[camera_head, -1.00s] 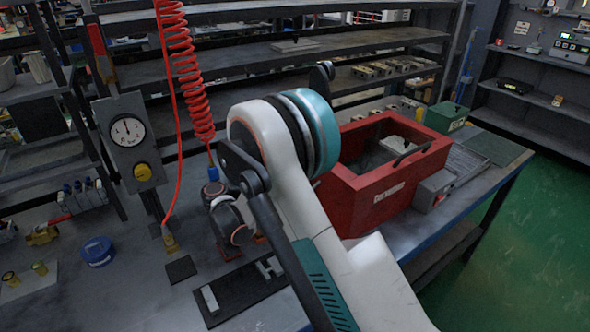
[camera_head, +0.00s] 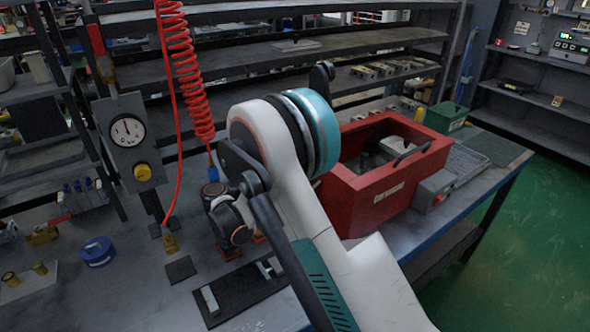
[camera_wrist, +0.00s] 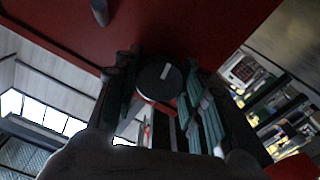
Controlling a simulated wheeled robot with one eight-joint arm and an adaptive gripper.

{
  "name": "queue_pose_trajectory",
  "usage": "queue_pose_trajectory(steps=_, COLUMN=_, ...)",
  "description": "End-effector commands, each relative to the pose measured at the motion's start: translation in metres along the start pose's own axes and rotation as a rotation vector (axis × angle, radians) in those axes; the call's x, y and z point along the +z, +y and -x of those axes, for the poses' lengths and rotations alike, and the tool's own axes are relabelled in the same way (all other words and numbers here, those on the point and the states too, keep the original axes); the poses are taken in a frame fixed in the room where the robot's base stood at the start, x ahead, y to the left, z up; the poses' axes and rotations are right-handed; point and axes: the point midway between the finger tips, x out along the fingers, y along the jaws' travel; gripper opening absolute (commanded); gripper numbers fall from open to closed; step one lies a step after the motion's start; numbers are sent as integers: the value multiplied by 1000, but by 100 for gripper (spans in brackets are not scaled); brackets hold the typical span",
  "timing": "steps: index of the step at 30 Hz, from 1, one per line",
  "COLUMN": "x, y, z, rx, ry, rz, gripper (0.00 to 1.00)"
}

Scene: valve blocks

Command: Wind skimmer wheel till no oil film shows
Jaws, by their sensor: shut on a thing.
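A red tank (camera_head: 385,190) with white lettering and an open top stands on the bench, right of my arm in the head view. Grey and dark shapes show inside its opening; I cannot make out an oil film. In the wrist view the tank's red wall (camera_wrist: 210,25) fills the top. A dark round wheel (camera_wrist: 157,84) with a short white mark sits against it. My gripper (camera_wrist: 160,72) is shut on the wheel, with a finger on each side. In the head view my arm hides the gripper and the wheel.
A grey box with a red button (camera_head: 433,190) is at the tank's right end. A green box (camera_head: 446,117) stands behind it. Left are a pressure gauge (camera_head: 127,131), a red coiled hose (camera_head: 180,70) and a blue round part (camera_head: 97,251). Shelves line the back.

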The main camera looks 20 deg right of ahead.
Motion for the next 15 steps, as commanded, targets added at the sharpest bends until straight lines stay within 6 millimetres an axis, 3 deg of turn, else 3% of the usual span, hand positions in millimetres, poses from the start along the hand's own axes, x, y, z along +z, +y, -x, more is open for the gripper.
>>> queue_pose_trajectory(steps=6, x=2, y=1, z=0, rx=2, ry=-3, rz=1, gripper=14)
queue_pose_trajectory(steps=7, x=2, y=1, z=0, rx=2, ry=-4, rz=1, gripper=43)
queue_pose_trajectory(steps=9, x=2, y=1, z=0, rx=2, ry=-4, rz=1, gripper=58)
queue_pose_trajectory(steps=15, x=2, y=0, z=3, rx=1, ry=-4, rz=2, gripper=58)
